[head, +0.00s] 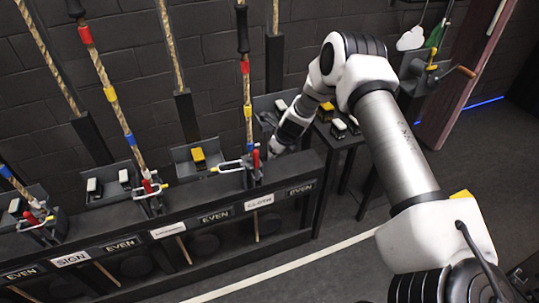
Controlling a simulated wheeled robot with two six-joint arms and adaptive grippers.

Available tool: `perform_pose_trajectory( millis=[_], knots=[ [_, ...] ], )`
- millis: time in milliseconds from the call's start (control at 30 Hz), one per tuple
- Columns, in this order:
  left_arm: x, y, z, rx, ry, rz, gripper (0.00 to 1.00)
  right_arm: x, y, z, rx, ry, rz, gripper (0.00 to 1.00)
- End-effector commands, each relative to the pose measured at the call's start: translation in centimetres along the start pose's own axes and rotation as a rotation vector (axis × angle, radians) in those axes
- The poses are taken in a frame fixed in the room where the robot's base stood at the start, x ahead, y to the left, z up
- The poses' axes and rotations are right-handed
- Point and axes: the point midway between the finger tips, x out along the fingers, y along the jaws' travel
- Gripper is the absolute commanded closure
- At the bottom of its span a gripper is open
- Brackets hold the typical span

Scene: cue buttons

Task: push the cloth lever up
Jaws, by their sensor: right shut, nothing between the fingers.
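The label that appears to read CLOTH (258,202) is on the front of the dark cabinet. Above it on the cabinet top stands a lever with a red upright handle (256,160), next to a pale looped handle (229,167). My right gripper (273,152) is shut and empty, pointing down just right of the red handle. Whether it touches the lever I cannot tell; the fingertips are small and partly hidden. My left gripper is not in view.
More levers with red handles stand left along the cabinet (147,182). Ropes with coloured bands (104,75) rise behind them. Grey holders carry white and yellow blocks (198,157). A dark table (340,140) stands right of the cabinet, behind my right arm. Open floor lies in front.

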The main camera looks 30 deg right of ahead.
Motion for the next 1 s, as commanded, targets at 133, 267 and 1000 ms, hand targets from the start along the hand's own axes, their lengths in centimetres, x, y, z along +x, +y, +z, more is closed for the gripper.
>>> perform_pose_trajectory(
  millis=[133, 267, 1000],
  knots=[
    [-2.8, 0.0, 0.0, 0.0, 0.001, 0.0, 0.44, -3.3, -0.3, 0.7, 0.001, 0.002, 0.001, 1.0],
    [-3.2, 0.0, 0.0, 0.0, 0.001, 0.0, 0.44, -4.0, -0.3, 0.7, 0.0, 0.003, 0.002, 1.0],
    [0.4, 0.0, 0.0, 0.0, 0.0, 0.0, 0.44, 0.9, 2.7, -2.4, -0.048, 0.055, 0.024, 1.0]
  ],
)
